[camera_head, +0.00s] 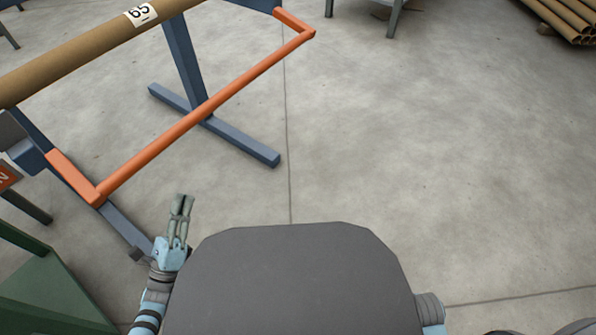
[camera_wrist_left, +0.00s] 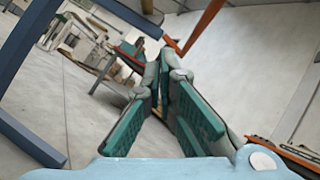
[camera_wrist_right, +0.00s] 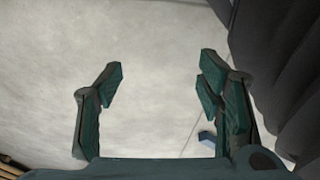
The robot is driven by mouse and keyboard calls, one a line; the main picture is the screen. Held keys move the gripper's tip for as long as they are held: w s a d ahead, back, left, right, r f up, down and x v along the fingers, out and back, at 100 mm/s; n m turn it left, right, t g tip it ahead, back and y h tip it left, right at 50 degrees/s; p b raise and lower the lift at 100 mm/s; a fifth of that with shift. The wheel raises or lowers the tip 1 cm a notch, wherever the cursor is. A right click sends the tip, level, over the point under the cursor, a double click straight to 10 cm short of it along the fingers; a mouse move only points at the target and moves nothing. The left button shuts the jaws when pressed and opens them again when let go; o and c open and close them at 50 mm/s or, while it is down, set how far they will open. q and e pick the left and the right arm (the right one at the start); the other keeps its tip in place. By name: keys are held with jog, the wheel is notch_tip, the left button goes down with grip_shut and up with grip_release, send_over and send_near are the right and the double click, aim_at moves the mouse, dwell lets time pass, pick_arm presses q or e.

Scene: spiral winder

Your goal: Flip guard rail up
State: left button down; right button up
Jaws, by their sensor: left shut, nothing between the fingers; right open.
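The orange guard rail (camera_head: 200,118) is a U-shaped bar on the blue winder frame. It hangs out in front of and below the brown cardboard tube (camera_head: 70,56). Part of an orange bar also shows in the left wrist view (camera_wrist_left: 203,27). My left gripper (camera_head: 183,200) is shut and empty, below and to the right of the rail's near corner, apart from it in the head view. Its fingers also show together in the left wrist view. My right gripper (camera_wrist_right: 160,75) is open and empty in the right wrist view, pointing at bare surface; the head view does not show its fingers.
The blue frame's foot (camera_head: 240,140) stands on the floor behind the rail. A green cabinet (camera_head: 50,290) is at the lower left. Stacked brown tubes (camera_head: 565,18) lie at the far right. The concrete floor (camera_head: 430,150) on the right is clear.

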pick_arm(q)
jog(key=s+d+r+m+h+b, duration=0.1)
jog(key=s+r+m+h+b, duration=0.1)
jog(key=m+h, duration=0.5)
jog(key=m+p, duration=0.1)
jog(key=p, duration=0.2)
send_near(192, 126)
jog(key=w+d+f, duration=0.1)
jog(key=w+d, duration=0.1)
jog(key=w, duration=0.2)
jog(key=shift+s+a+r+y+p, duration=0.1)
jog(key=shift+r+y+p, duration=0.15)
jog(key=shift+r, duration=0.6)
jog(key=shift+s+a+r+y+p, duration=0.15)
jog(key=shift+r+y, duration=0.1)
jog(key=shift+r, duration=0.55)
pick_arm(e)
jog(key=s+x, duration=0.1)
jog(key=x, duration=0.5)
jog(key=shift+f+m+t, duration=0.25)
jog(key=shift+m+t, duration=0.05)
jog(key=shift+w+d, duration=0.1)
jog(key=shift+w, duration=0.05)
